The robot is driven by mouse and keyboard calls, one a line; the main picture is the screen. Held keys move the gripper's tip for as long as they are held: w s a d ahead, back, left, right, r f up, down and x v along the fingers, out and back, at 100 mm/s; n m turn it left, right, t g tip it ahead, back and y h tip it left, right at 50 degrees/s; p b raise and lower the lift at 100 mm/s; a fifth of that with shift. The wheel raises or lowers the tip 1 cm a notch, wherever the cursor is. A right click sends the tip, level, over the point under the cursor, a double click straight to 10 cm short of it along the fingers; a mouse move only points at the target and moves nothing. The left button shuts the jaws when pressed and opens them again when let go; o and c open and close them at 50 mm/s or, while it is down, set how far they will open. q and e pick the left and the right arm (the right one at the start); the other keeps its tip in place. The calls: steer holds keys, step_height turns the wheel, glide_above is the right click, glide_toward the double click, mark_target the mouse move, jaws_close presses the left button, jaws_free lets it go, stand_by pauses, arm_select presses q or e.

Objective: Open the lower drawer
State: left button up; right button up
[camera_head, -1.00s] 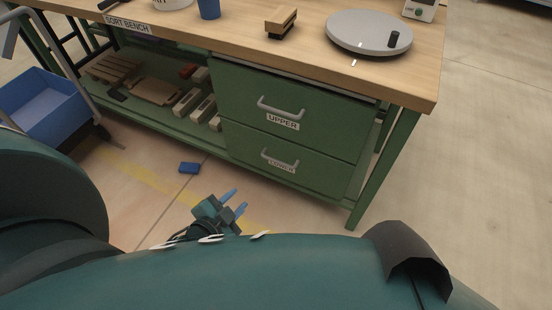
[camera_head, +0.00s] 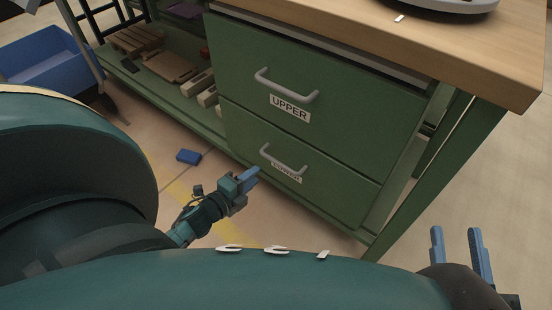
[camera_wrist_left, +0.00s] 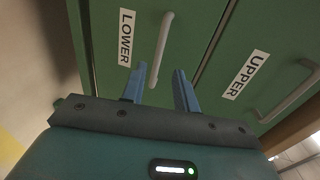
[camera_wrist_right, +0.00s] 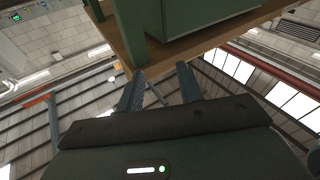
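The green lower drawer (camera_head: 325,190) is shut, with a grey bar handle (camera_head: 283,161) and a label below it. The left wrist view shows the lower handle (camera_wrist_left: 161,50) just beyond the fingertips, and the LOWER label (camera_wrist_left: 126,38). My left gripper (camera_head: 254,174) is close in front of the lower handle, at its left end in the head view. In the left wrist view its blue fingers (camera_wrist_left: 159,78) are apart with nothing between them. My right gripper (camera_head: 455,232) is at the lower right, fingers apart and empty, also in the right wrist view (camera_wrist_right: 158,72).
The shut upper drawer (camera_head: 330,85) is directly above, with its own handle (camera_head: 287,87). A bench leg (camera_head: 440,180) stands right of the drawers. A blue block (camera_head: 188,157) lies on the floor at left. Wooden pieces (camera_head: 170,66) lie on the lower shelf.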

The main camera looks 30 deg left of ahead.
arm_select(q)
steer(key=b+x, duration=0.3)
steer(key=x, duration=0.7)
steer(key=shift+w+f, duration=0.1)
steer(key=shift+w, duration=0.05)
jaws_close()
